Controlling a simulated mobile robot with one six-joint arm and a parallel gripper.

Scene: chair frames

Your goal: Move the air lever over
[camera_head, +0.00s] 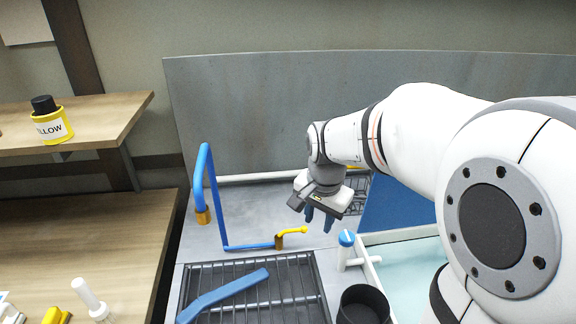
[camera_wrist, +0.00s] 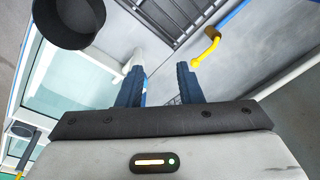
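A yellow lever (camera_head: 291,233) sits at the end of a blue air pipe (camera_head: 250,246) on the grey worktop, with its handle pointing right. It also shows in the wrist view (camera_wrist: 207,47), beyond and to the right of my fingertips. My gripper (camera_head: 319,216) hangs above the worktop, just right of and behind the lever, with its blue fingers pointing down. In the wrist view the two fingers (camera_wrist: 158,84) stand apart with nothing held between them. The gripper does not appear to touch the lever.
A white post with a blue cap (camera_head: 346,239) stands close to the right, near a pale-blue basin (camera_head: 413,268) and a black cup (camera_head: 363,304). A dark wire rack (camera_head: 290,283) with a blue bar (camera_head: 222,295) lies in front. A tall blue pipe loop (camera_head: 201,180) stands left.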

